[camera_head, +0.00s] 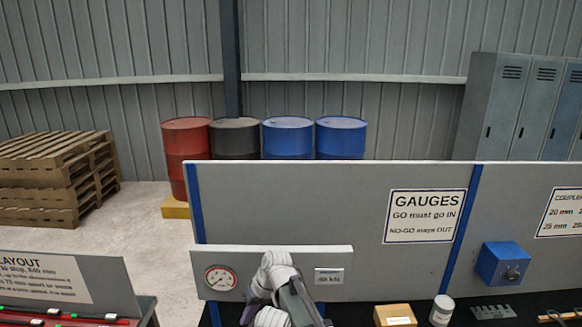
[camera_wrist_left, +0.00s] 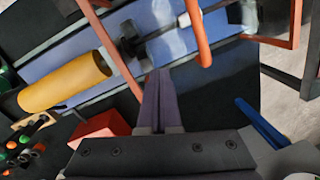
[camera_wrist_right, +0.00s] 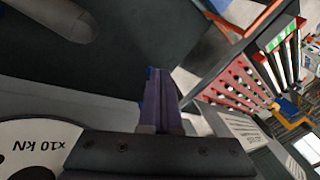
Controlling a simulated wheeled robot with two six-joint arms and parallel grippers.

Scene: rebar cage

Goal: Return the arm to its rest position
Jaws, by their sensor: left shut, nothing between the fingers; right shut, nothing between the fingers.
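My right arm rises at the bottom middle of the head view, in front of the grey panel with the dial gauge; its gripper (camera_head: 250,310) is low there and partly hidden by my own wrist. In the right wrist view the right gripper's purple fingers (camera_wrist_right: 158,98) are together and empty, over a dark surface. In the left wrist view the left gripper's purple fingers (camera_wrist_left: 160,98) are together with nothing between them. They are close to orange-red bars (camera_wrist_left: 198,35), and I cannot tell whether they touch. The left gripper is outside the head view.
The dial gauge (camera_head: 220,278) is left of my right arm. A cardboard box (camera_head: 395,315), a white can (camera_head: 442,309) and a blue box (camera_head: 503,263) are to the right. The left wrist view shows a yellow cylinder (camera_wrist_left: 65,82). The right wrist view shows a red rack (camera_wrist_right: 238,88).

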